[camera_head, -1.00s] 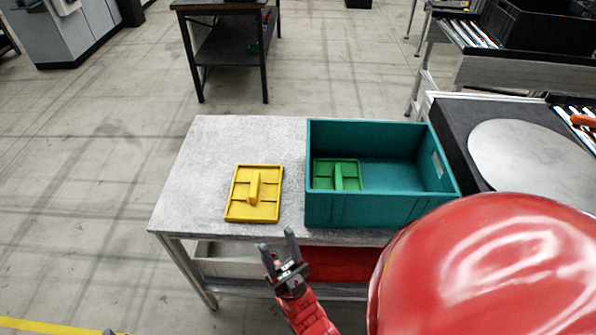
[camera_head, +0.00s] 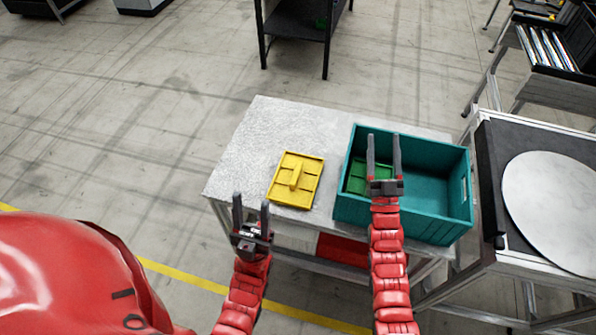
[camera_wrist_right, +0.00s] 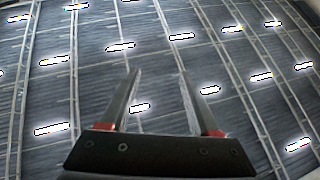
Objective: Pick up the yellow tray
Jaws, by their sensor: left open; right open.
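The yellow tray (camera_head: 304,184) lies flat on the grey table (camera_head: 262,133), left of the teal crate, with its raised handle facing up. My left gripper (camera_head: 251,212) is open and empty, in front of the table's near edge and lower left of the yellow tray in the picture. My right gripper (camera_head: 384,150) is open and appears in front of the teal crate (camera_head: 441,207), partly covering the view of it. In the right wrist view the right gripper (camera_wrist_right: 157,85) is open with nothing between its fingers.
A green tray (camera_head: 356,176) lies inside the teal crate, partly hidden by my right gripper. A red bin (camera_head: 342,250) sits beneath the table. A stand with a round pale disc (camera_head: 556,205) is at the right. The table's left part is clear.

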